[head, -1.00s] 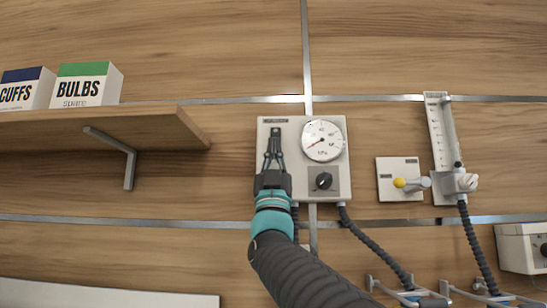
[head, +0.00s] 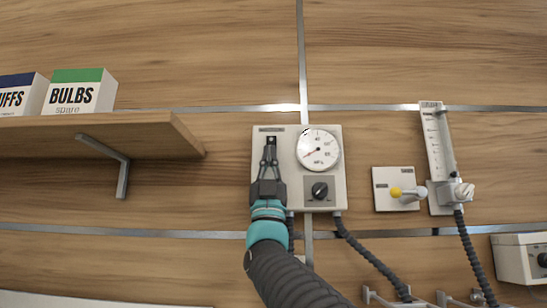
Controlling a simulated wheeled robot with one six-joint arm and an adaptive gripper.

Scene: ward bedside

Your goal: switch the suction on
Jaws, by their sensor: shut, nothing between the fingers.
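The suction unit (head: 333,187) is a pale wall panel with a round white gauge (head: 319,149) and a black knob (head: 319,190). The gauge needle points to the lower left. A small dark switch (head: 271,141) sits at the panel's upper left, under a dark label. My gripper (head: 270,149) is shut and empty, pointing up in front of the panel's left side. Its fingertips are at or just below the switch and partly cover it. I cannot tell whether they touch it, or which way the switch is set.
A white box (head: 520,257) hangs at far right.

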